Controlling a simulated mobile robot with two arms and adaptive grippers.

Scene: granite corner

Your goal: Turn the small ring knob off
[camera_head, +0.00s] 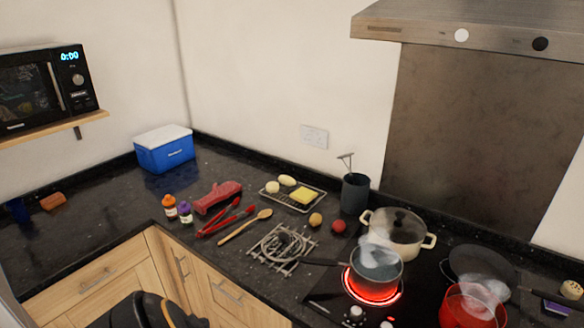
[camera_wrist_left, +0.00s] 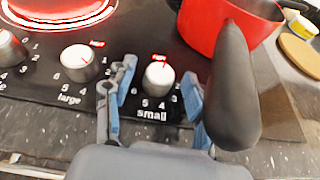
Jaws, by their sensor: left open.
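The small ring knob (camera_wrist_left: 158,76) is a pale round knob above the word "small" in the left wrist view. A short red mark shows at its top; its exact setting is too blurred to read. My left gripper (camera_wrist_left: 158,97) is open, with one blue-grey finger on each side of this knob. A gap shows on both sides; touch cannot be confirmed. In the head view, a pale knob (camera_head: 355,312) shows at the hob's front edge. My right gripper is not in view.
A red pan (camera_wrist_left: 222,22) has a black handle (camera_wrist_left: 236,95) reaching close to my right-hand finger. A burner (camera_head: 372,287) glows red under a steaming grey saucepan (camera_head: 375,265). A cream pot (camera_head: 395,235) stands behind it. Steam rises from the red pan (camera_head: 473,305) too.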

